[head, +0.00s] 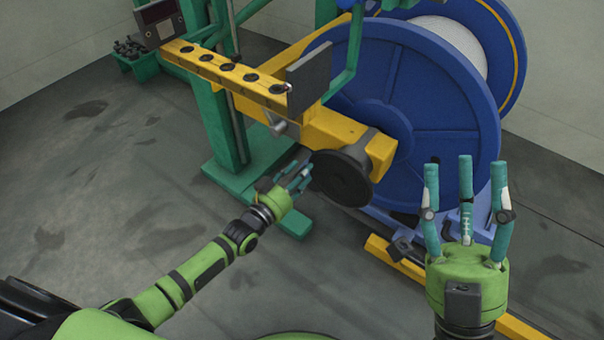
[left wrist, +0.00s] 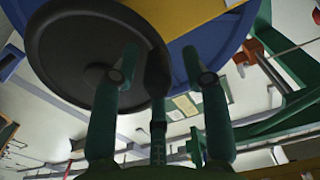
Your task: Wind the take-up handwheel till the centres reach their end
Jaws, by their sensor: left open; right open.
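The dark round handwheel (head: 341,180) sits at the near end of the yellow arm (head: 325,128), in front of the large blue reel (head: 440,125). My left gripper (head: 302,176) is open just left of the wheel's rim. In the left wrist view the wheel (left wrist: 80,55) fills the upper left, and the open fingers (left wrist: 158,65) reach up by its right edge; I cannot tell whether they touch it. My right gripper (head: 466,170) is open and empty, fingers up, in front of the blue reel's lower right. The centres are not clearly visible.
A yellow bar with several black knobs (head: 228,71) and a dark plate (head: 310,78) stand above the wheel. A green post and foot (head: 230,180) stand behind my left gripper. A yellow floor rail (head: 385,250) runs below. The floor at left is clear.

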